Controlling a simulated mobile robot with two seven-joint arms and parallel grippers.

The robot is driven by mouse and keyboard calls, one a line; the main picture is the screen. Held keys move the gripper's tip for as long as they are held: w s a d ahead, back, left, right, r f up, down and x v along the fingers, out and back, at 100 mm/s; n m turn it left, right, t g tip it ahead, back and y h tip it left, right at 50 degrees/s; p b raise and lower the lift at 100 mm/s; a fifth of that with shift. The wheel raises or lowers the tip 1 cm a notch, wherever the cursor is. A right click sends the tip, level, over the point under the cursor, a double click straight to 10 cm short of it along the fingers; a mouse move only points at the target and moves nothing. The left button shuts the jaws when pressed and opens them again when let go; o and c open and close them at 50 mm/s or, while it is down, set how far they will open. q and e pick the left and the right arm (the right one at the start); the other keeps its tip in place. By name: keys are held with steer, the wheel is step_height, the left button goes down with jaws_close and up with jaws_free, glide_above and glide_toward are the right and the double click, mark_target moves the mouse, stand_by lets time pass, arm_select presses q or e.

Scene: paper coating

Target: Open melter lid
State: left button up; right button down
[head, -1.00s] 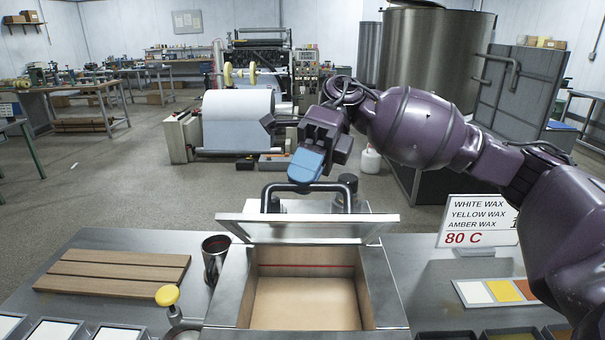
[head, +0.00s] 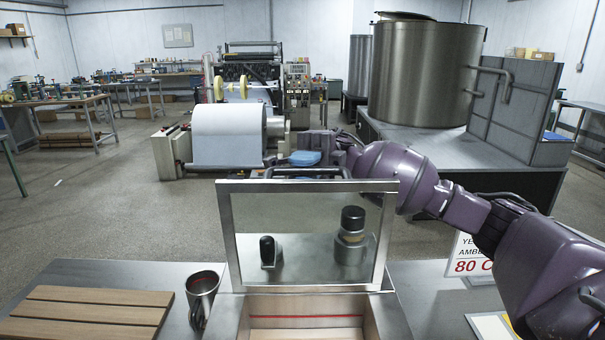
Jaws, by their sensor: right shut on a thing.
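The melter lid (head: 307,284) is a metal-framed panel standing close to upright at the back edge of the open melter (head: 392,318). The melter's tan inside with a red line shows at the bottom of the head view. The lid's dark bar handle (head: 282,173) shows just above its top edge. My right gripper (head: 305,160), with blue fingers, is shut on the handle behind the lid; the lid partly hides the arm. My left gripper is not in view.
A metal cup (head: 202,296) and a wooden slatted board (head: 90,308) lie left of the melter. A temperature sign (head: 468,262) stands at the right. Two black-capped things (head: 352,238) show within the lid's panel. A paper roll machine (head: 228,137) stands behind.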

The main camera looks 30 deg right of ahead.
steer(key=shift+w+d+f+y, duration=0.2)
steer(key=shift+w+d+y, duration=0.1)
steer(key=shift+w+y, duration=0.15)
steer(key=shift+w, duration=0.1)
steer(key=c, duration=1.1)
jaws_free()
steer(key=shift+d, duration=0.1)
steer(key=shift+b+v, duration=1.55)
steer(key=shift+v, duration=3.8)
steer(key=shift+w, duration=0.1)
